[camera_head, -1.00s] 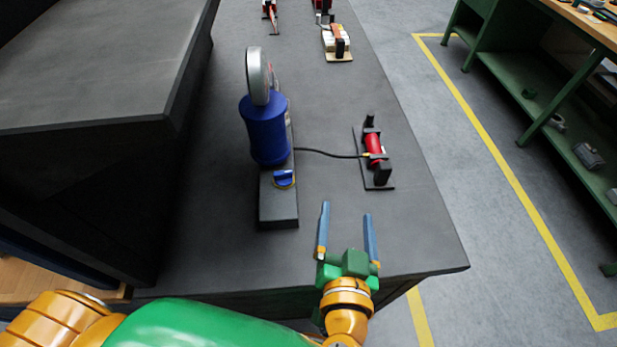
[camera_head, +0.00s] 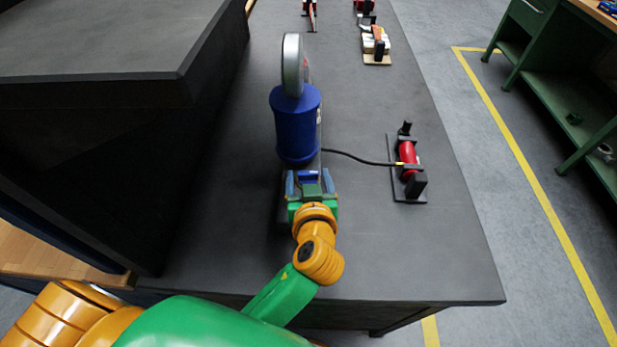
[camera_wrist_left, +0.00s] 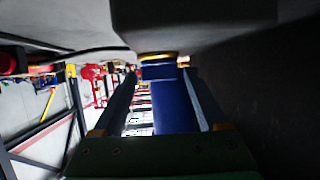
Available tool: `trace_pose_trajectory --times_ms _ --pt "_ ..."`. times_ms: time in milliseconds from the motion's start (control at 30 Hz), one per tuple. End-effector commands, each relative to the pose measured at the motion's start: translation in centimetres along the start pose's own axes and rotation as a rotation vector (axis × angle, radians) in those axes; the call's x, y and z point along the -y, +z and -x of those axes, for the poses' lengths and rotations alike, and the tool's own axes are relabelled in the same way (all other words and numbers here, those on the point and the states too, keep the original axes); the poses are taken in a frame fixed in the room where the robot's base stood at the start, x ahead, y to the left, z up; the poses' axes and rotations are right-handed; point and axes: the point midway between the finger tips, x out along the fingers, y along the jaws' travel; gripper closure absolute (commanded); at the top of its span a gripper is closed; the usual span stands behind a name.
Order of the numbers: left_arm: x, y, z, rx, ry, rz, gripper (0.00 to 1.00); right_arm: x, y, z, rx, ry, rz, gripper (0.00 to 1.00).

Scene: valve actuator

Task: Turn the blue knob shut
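The blue knob (camera_head: 308,176) sits on the dark base of the valve unit, just in front of the blue cylinder (camera_head: 298,125) with its round gauge. My left gripper (camera_head: 308,184) is at the knob, with one finger on each side of it. In the left wrist view the knob (camera_wrist_left: 174,105) stands between the open fingers, its yellow ring beyond it. It is close to the right finger there, and a gap shows beside the left finger. Contact cannot be told. My right gripper is not in view.
A black cable runs from the valve unit to a red cylinder (camera_head: 408,158) on a black plate at the right. A large dark block (camera_head: 100,150) stands at the left. The bench top (camera_head: 400,255) is clear at front right. Small devices stand at the far end.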

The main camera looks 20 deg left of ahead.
Motion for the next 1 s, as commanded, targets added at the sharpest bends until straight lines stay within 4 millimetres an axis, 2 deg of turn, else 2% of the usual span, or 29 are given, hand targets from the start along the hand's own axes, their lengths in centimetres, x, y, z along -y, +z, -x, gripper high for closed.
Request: trace_pose_trajectory --times_ms 33,200,233,267,433,733,767,800,867,1000 --pt "0.0 0.0 0.0 0.000 0.000 0.000 0.42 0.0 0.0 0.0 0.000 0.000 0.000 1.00" --pt "0.0 0.0 0.0 0.000 0.000 -0.001 0.88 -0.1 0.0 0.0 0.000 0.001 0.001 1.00" --pt "0.0 0.0 0.0 0.000 0.000 -0.001 0.96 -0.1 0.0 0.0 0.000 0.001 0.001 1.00" --pt "0.0 0.0 0.0 0.000 0.000 -0.001 1.00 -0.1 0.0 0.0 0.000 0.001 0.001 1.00" --pt "0.3 -0.2 0.1 0.004 0.086 -0.041 1.00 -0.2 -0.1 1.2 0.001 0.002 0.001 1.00" --pt "0.2 0.1 0.0 0.002 0.120 -0.051 1.00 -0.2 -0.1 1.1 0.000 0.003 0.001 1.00" --pt "0.2 0.1 0.0 0.002 0.120 -0.051 0.40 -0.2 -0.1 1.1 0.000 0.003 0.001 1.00" --pt "0.2 0.1 0.0 0.002 0.120 -0.051 0.29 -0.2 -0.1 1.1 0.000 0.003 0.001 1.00" --pt "0.2 0.1 0.0 0.001 0.120 -0.050 0.15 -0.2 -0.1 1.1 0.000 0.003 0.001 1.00" --pt "0.2 0.1 0.0 0.001 0.120 -0.050 0.15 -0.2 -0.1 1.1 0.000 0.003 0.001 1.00"
